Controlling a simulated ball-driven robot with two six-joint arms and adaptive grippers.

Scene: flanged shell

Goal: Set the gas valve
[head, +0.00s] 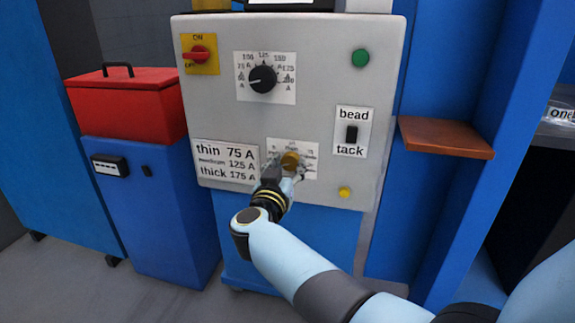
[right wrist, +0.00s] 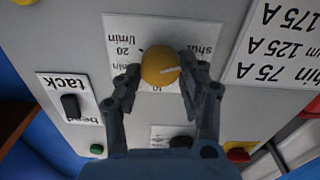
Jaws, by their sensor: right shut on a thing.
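The gas valve is a round yellow-brown knob (head: 290,160) on a white scale plate, low on the grey panel. In the right wrist view the knob (right wrist: 160,62) shows large, with a pale pointer mark towards the right of that picture, near the "shut" lettering. That view shows the panel upside down. My right gripper (head: 287,166) is shut on the knob; its fingers (right wrist: 161,72) sit on either side of it. The fingers hide part of the scale. My left gripper is not in view.
The grey panel (head: 325,108) also has a black amperage dial (head: 263,79), a red switch (head: 198,54), a bead/tack switch (head: 351,133), a green button (head: 361,58) and a small yellow button (head: 344,192). A red box (head: 128,105) stands left; a brown shelf (head: 446,137) juts out right.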

